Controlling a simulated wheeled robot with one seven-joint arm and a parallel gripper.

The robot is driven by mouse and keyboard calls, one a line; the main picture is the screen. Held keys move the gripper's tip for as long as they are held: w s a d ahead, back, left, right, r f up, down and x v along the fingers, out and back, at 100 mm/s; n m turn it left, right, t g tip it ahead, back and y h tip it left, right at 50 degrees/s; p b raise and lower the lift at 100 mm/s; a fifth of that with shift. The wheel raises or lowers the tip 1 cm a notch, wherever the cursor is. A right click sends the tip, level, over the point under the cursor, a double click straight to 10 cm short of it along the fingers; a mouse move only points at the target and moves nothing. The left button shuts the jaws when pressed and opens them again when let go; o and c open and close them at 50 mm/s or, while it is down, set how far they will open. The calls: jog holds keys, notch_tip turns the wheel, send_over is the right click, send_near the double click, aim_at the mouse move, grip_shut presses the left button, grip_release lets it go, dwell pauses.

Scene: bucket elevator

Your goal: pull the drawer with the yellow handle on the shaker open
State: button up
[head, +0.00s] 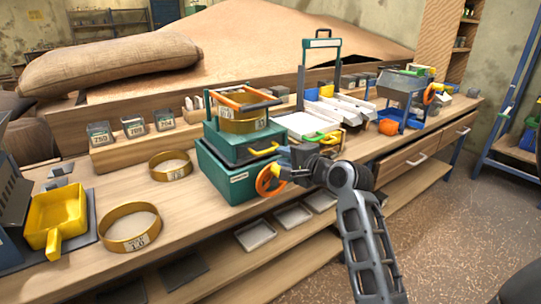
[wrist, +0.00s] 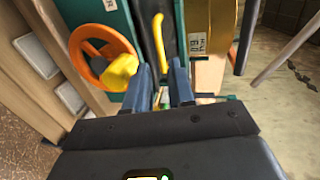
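The shaker (head: 226,178) is a green box on the bench with a brass sieve (head: 240,122) clamped on top. Its yellow drawer handle (head: 264,148) is on the front, below the sieve. In the wrist view the handle (wrist: 158,42) is a curved yellow bar on a dark drawer front (wrist: 146,30). My gripper (wrist: 162,68) is open, its two blue-grey fingers apart and pointing at the handle. The handle's near end is close to the gap between the fingertips; I cannot tell whether they touch. In the head view my gripper (head: 284,160) is just in front of the shaker.
An orange handwheel (head: 269,180) with a yellow knob (wrist: 120,72) is on the shaker, close beside my gripper. Brass rings (head: 130,226) and a yellow scoop (head: 56,218) lie to the left. White trays (head: 310,125) stand to the right. Shallow trays (head: 255,234) lie on the lower shelf.

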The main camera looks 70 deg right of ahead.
aim_at(269, 151)
jog(key=x, duration=0.6)
grip_shut()
jog(key=shift+s, duration=0.1)
dwell(1.3)
